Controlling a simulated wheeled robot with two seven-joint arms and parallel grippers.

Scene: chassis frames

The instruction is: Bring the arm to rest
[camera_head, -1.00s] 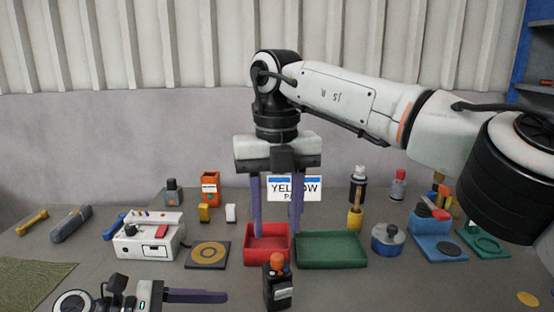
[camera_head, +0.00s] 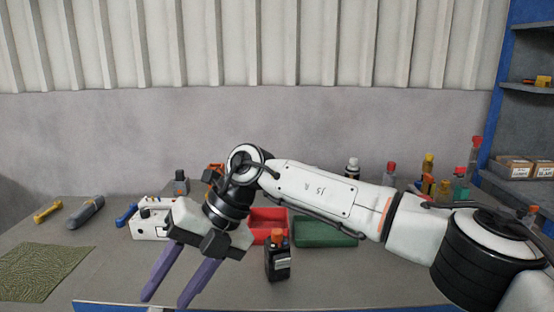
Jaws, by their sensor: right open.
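My right arm reaches in from the right across the table. My right gripper (camera_head: 172,293) is at the front left of the middle, tilted down to the left. Its two purple fingers are apart with nothing between them. A red tray (camera_head: 266,226) and a green tray (camera_head: 318,232) stand behind and to the right of it, partly hidden by the arm. A black bottle with an orange cap (camera_head: 278,262) stands upright just right of the gripper, apart from it. My left gripper is out of view.
A white box-shaped device (camera_head: 150,222) stands behind the gripper. A green mat (camera_head: 40,270) lies at the left, with a yellow tool (camera_head: 47,211) and a grey tool (camera_head: 86,212) behind it. Several bottles stand behind the arm. Shelves (camera_head: 525,120) rise at the right.

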